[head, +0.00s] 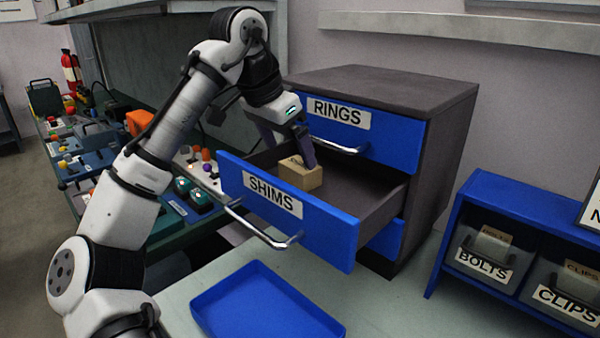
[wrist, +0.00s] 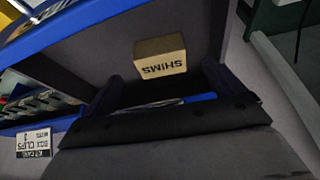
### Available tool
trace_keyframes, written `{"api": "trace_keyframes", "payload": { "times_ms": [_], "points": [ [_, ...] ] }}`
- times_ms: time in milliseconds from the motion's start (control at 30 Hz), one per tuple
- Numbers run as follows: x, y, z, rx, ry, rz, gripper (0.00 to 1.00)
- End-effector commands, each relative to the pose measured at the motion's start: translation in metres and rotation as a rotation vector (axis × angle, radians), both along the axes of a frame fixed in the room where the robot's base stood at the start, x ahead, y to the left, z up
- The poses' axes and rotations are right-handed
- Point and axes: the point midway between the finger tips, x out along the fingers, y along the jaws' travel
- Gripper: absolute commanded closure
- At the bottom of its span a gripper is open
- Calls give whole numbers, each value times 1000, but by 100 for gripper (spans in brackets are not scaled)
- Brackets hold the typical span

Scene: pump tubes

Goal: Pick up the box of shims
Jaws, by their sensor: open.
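The box of shims (head: 301,174) is a small tan carton inside the open drawer labelled SHIMS (head: 290,207). In the wrist view the box (wrist: 160,58) shows its SHIMS lettering upside down, just beyond the fingertips. My gripper (head: 291,153) reaches down into the drawer from above, with its dark fingers open and close to the box. In the wrist view my gripper (wrist: 163,85) has one finger to each side, and the box lies ahead of the gap between them. I cannot tell whether a finger touches the box.
The RINGS drawer (head: 385,135) sits above, under the dark cabinet top (head: 390,88). An empty blue tray (head: 262,305) lies in front on the pale table. Bins of bolts (head: 483,255) and clips (head: 565,295) stand right. A cluttered bench (head: 90,150) is at left.

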Motion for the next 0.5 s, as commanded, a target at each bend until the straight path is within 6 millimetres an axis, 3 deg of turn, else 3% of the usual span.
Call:
{"api": "trace_keyframes", "payload": {
  "times_ms": [200,500],
  "points": [
    [4,-5,-32,1,2,1,6],
    [7,-8,-42,0,0,0,6]
  ]
}}
